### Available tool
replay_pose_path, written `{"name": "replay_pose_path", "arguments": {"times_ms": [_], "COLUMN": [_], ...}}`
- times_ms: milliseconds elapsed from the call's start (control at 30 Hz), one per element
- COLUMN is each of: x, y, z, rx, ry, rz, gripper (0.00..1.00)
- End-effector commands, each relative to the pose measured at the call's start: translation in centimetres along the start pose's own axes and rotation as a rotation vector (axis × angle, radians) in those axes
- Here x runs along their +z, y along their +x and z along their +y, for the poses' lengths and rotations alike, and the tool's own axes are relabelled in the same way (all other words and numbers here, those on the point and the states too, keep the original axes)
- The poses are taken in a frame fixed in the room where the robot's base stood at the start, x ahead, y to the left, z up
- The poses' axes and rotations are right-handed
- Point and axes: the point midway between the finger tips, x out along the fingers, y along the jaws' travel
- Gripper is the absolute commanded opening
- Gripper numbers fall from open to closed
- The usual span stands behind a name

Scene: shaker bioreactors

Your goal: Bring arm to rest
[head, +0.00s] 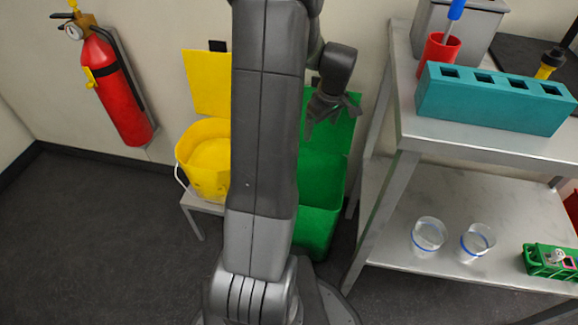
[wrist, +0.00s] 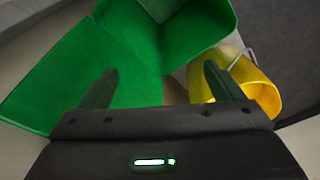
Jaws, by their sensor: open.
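My gripper (head: 322,115) is in the upper middle of the head view, in front of the open green bin and partly hidden behind my own arm. In the wrist view my gripper (wrist: 160,88) has its two fingers spread wide apart with nothing between them. The green bin (head: 318,195) stands on the floor with its lid raised. It fills the upper left of the wrist view (wrist: 75,75). My arm stands upright through the middle of the head view.
A yellow bucket (head: 205,158) sits left of my arm. A red fire extinguisher (head: 115,90) hangs on the wall. At right, a metal shelf (head: 480,145) holds a teal rack (head: 490,98), a red cup (head: 438,55) and, below, two clear beakers (head: 429,236). The left floor is clear.

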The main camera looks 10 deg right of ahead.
Motion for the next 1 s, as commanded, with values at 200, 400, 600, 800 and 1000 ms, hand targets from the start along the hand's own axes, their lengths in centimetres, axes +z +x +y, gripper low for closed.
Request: {"name": "replay_pose_path", "arguments": {"times_ms": [200,400,600,800,1000], "x": [0.1,0.1,0.1,-0.3,-0.5], "y": [3.4,7.5,11.5,12.0,10.1], "z": [-0.1,-0.1,-0.1,0.0,0.0], "rx": [-0.004,-0.004,-0.003,0.001,0.0], "ry": [0.0,0.0,-0.001,-0.001,0.0], "rz": [-0.002,-0.002,-0.002,0.001,0.0], "gripper": [0.87,0.87,0.87,0.87,0.87]}}
